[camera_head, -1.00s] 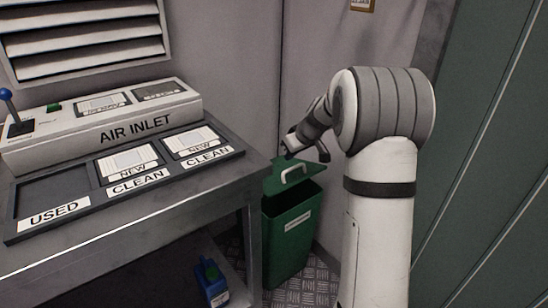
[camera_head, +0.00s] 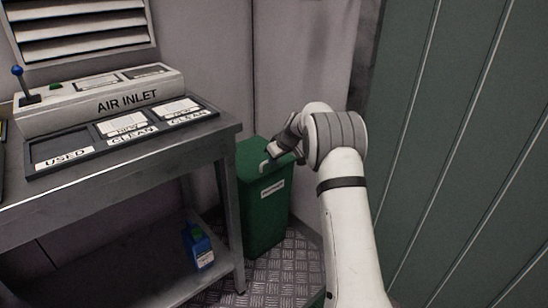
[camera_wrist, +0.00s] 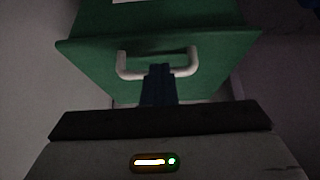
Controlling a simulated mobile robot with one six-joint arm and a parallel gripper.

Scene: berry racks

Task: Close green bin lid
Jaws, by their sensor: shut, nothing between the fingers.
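The green bin (camera_head: 262,215) stands beside the table's right end, with a pale label on its front. Its green lid (camera_head: 250,148) lies down over the top, and no opening shows. The white lid handle (camera_head: 264,167) is at the front edge of the lid; it also shows in the wrist view (camera_wrist: 126,68). My gripper (camera_head: 272,157) is shut and empty at the handle, over the lid. In the wrist view its dark fingers (camera_wrist: 160,72) overlap the middle of the handle; I cannot tell whether they touch it. My arm hides the lid's right part.
The grey table (camera_head: 150,165) stands left of the bin and carries the air inlet box (camera_head: 105,98) and a tray marked used and clean (camera_head: 70,158). A blue bottle (camera_head: 198,247) is on its lower shelf. A green ribbed wall (camera_head: 460,150) rises at right.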

